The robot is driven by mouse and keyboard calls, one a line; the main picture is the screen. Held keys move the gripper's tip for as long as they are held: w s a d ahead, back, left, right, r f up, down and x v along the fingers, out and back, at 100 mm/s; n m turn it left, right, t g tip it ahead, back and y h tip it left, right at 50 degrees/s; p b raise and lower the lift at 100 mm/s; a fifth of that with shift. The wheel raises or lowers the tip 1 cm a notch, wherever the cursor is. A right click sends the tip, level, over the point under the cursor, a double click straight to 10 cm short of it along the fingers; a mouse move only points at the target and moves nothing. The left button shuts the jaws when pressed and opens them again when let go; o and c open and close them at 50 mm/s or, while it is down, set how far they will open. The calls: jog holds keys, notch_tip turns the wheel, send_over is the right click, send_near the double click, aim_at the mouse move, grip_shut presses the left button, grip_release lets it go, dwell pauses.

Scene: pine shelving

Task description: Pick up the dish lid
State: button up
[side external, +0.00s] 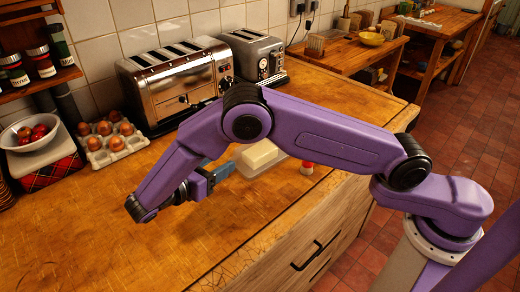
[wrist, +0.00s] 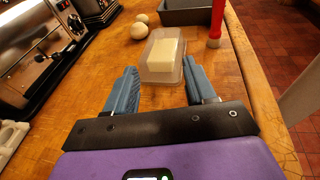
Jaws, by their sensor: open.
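A clear dish lid (wrist: 150,74) covers a pale yellow block of butter (wrist: 162,54) in the wrist view, on the wooden counter ahead of my gripper. In the side external view the butter (side external: 260,154) shows on its dish, partly hidden by my arm; the clear lid is hard to make out there. My gripper (wrist: 159,66) is open. Its two blue fingers lie apart, one toward each side of the lid's near end, with nothing held between them. In the side external view my gripper (side external: 224,171) is low over the counter, just left of the butter.
A red-topped item (wrist: 216,22) stands right of the lid, near the counter's edge. A dark grey tin (wrist: 185,14) and two pale round items (wrist: 139,30) are behind. Toasters (side external: 178,82) line the wall, with an egg tray (side external: 108,142) at left. The front counter is clear.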

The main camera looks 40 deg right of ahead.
aim_at(247, 158)
jog(key=x, duration=1.2)
jog(key=shift+f, duration=0.1)
jog(key=shift+f+x, duration=0.15)
jog(key=shift+x, duration=1.15)
jog(key=shift+f+x, duration=0.15)
jog(key=shift+x, duration=1.15)
jog(key=shift+w, duration=0.2)
grip_shut()
